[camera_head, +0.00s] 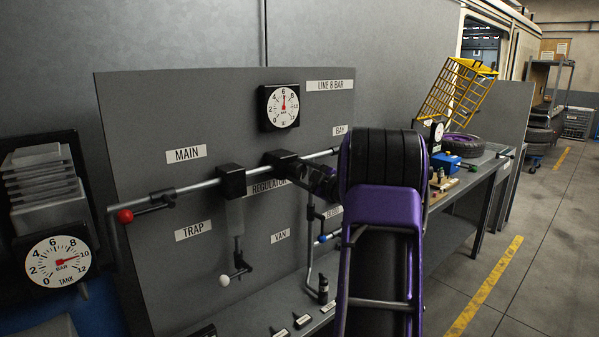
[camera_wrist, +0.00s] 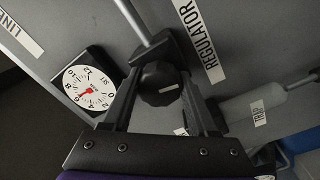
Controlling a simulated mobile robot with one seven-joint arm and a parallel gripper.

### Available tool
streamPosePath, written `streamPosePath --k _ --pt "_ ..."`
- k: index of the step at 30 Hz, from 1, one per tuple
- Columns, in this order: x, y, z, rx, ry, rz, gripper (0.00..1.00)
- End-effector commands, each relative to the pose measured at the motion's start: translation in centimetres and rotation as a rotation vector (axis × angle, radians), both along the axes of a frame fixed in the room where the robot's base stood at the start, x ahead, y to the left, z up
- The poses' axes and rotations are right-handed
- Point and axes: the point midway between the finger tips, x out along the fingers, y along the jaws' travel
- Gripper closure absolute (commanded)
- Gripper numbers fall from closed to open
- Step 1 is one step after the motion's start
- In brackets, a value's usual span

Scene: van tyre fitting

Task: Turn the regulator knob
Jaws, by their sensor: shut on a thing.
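The black regulator knob (camera_wrist: 160,83) sits below the regulator block on the pipe, beside the REGULATOR label (camera_wrist: 200,42) in the wrist view. My gripper (camera_wrist: 162,80) has a finger on each side of the knob and is shut on it. In the head view the regulator block (camera_head: 283,160) shows, but my arm and gripper cover most of the knob. The line gauge (camera_head: 279,106) on the panel has its red needle pointing almost straight up, near 6. This gauge also shows turned in the wrist view (camera_wrist: 90,88).
A red-ended MAIN valve lever (camera_head: 126,215) and a white-ended trap lever (camera_head: 225,280) stand left of my arm. The tank gauge (camera_head: 57,262) is at far left. A bench (camera_head: 478,185) with a yellow cage (camera_head: 458,90) extends right.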

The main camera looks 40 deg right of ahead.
Motion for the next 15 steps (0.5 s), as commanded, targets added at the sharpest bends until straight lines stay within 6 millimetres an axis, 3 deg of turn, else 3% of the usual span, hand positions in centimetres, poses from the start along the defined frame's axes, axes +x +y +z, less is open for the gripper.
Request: streamPosePath --k 5,6,10,15 --pt "0.01 -0.06 0.22 -0.002 -0.004 -0.002 0.96" --pt "0.01 -0.06 0.22 -0.002 -0.004 -0.002 0.37" --pt "0.00 -0.06 0.17 -0.002 -0.003 -0.001 0.14" --pt "0.00 -0.04 0.10 -0.002 -0.002 -0.001 0.12"
